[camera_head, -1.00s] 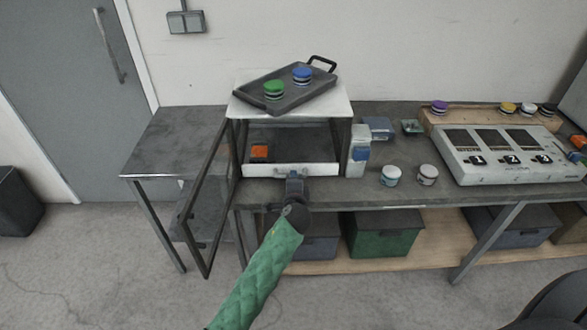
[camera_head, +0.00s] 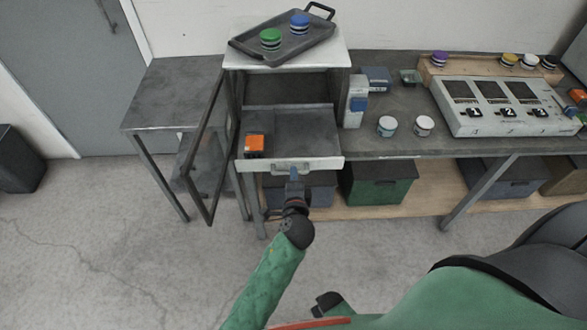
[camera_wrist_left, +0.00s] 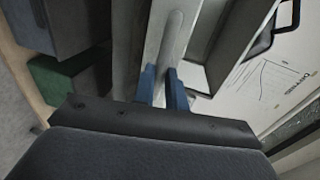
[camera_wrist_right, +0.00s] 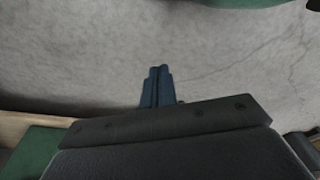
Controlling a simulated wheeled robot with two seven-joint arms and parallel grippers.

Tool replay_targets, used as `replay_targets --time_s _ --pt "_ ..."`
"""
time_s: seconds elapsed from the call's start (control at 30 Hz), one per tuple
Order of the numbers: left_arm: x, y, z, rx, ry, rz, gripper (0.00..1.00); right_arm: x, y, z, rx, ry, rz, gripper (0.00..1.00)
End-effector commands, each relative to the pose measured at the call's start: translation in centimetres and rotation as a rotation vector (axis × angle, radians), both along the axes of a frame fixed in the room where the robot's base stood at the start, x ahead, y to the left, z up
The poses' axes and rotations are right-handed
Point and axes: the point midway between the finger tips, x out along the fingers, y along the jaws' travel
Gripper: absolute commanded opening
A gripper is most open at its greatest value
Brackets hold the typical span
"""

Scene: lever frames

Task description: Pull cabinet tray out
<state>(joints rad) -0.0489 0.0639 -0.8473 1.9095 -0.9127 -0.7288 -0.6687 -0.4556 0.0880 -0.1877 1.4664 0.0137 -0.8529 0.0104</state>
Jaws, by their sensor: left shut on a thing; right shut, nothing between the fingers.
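The cabinet tray (camera_head: 305,124) is a grey drawer-like tray with a white front and a handle (camera_head: 283,167). It sticks out of the white cabinet (camera_head: 340,57) toward me, past the table's front edge. An orange block (camera_head: 254,146) lies at its left front. My left gripper (camera_head: 293,176) is at the handle; in the left wrist view, its blue fingers (camera_wrist_left: 164,88) are shut on the handle bar (camera_wrist_left: 172,35). In the right wrist view, my right gripper (camera_wrist_right: 157,84) is shut and empty above the bare floor.
The cabinet's glass door (camera_head: 208,150) stands open on the left. A dark tray (camera_head: 284,46) with a green and a blue item is on top of the cabinet. Two small jars (camera_head: 386,126) and a white device (camera_head: 500,105) are to the right. Bins (camera_head: 375,183) stand below.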

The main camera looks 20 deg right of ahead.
Motion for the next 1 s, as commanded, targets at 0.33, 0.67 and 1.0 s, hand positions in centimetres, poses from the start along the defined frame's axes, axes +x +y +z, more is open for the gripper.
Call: replay_targets --time_s 0.33,0.67,1.0 --pt "-0.2 0.1 -0.1 0.001 0.002 0.0 0.0 0.0 -0.1 -0.1 -0.001 -0.001 0.001 0.0" --pt "-0.1 0.1 -0.1 0.0 0.001 0.0 0.35 -0.1 -0.1 -0.1 -0.001 0.0 0.001 0.0" --pt "-2.1 0.6 0.0 -0.002 0.002 -0.001 0.35 0.6 0.6 1.3 0.006 0.002 -0.002 0.0"
